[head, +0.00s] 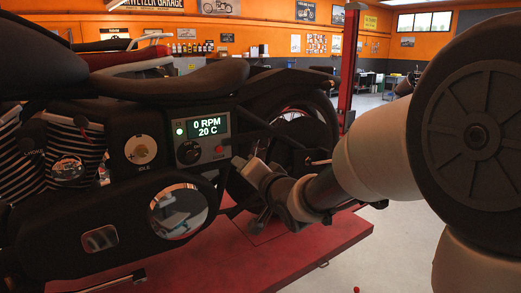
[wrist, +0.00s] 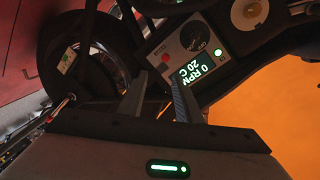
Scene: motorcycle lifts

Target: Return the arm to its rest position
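My arm comes in from the right in the head view, and my gripper (head: 262,178) is beside the motorcycle (head: 190,85), below and right of its control panel. In the wrist view, the two fingers of my gripper (wrist: 158,92) stand apart with nothing seen held between them. They point toward the panel (wrist: 188,62); whether they touch anything is unclear. The panel (head: 203,138) has a lit display reading 0 RPM and 20 C, a green light, a black dial and a red button. The fingertips are hard to make out in the head view.
The motorcycle stands on a red lift platform (head: 300,245). A round dial marked IDLE (head: 141,150) is left of the panel. The rear wheel (head: 305,125) is behind my gripper. A red post (head: 349,65) rises behind. Grey floor (head: 400,225) lies open to the right.

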